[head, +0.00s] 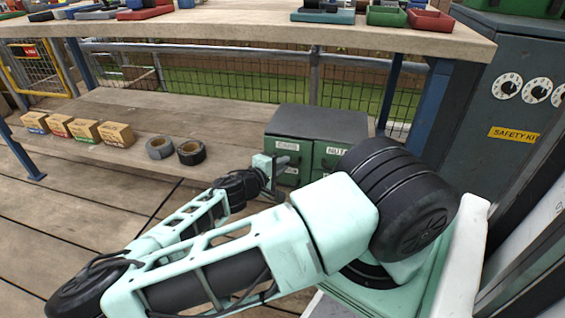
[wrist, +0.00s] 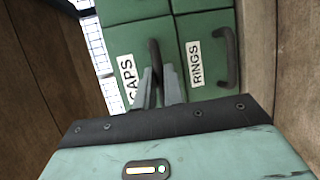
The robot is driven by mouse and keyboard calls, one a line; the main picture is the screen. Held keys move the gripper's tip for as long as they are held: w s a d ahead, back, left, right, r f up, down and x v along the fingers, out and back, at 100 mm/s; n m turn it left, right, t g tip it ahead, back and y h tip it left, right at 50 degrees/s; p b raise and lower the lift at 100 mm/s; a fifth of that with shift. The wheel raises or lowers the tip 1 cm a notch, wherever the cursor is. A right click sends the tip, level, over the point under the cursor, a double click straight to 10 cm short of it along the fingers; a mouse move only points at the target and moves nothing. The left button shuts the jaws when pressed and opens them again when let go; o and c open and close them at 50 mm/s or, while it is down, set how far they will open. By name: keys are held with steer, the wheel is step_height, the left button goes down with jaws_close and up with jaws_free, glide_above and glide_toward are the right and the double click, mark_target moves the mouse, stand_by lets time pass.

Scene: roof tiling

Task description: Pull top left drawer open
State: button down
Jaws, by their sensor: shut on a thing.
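A green drawer cabinet (head: 344,124) with a dark grey top stands on the low wooden shelf under the workbench. Its top left drawer, labelled CAPS (wrist: 128,80), has a dark bar handle (wrist: 154,52). My gripper (head: 272,168) is in front of the cabinet's left side in the head view. In the wrist view my gripper (wrist: 160,82) is shut on the CAPS handle. The fingers hide part of that handle. I cannot tell whether the drawer stands slightly out from the cabinet face.
The drawer labelled RINGS (wrist: 196,62), with its own handle (wrist: 231,56), is below CAPS. A NUTS drawer (head: 333,152) is at the top right. Tape rolls (head: 191,153) and small cardboard boxes (head: 85,131) sit left on the shelf. The workbench top (head: 240,32) overhangs the cabinet.

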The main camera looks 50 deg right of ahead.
steer(key=s+a+p, duration=0.1)
steer(key=s+a, duration=0.1)
steer(key=a, duration=0.5)
steer(key=s+a+p, duration=0.2)
steer(key=s+a, duration=0.1)
steer(key=a, duration=0.4)
steer(key=shift+s, duration=0.25)
steer(key=c, duration=1.5)
jaws_free()
steer(key=a+r+p, duration=0.1)
steer(key=a, duration=0.4)
steer(key=a+r+p, duration=0.1)
steer(key=a+p, duration=0.1)
steer(key=a, duration=0.4)
steer(key=a+r+p, duration=0.1)
steer(key=a, duration=0.5)
steer(key=shift+r, duration=0.15)
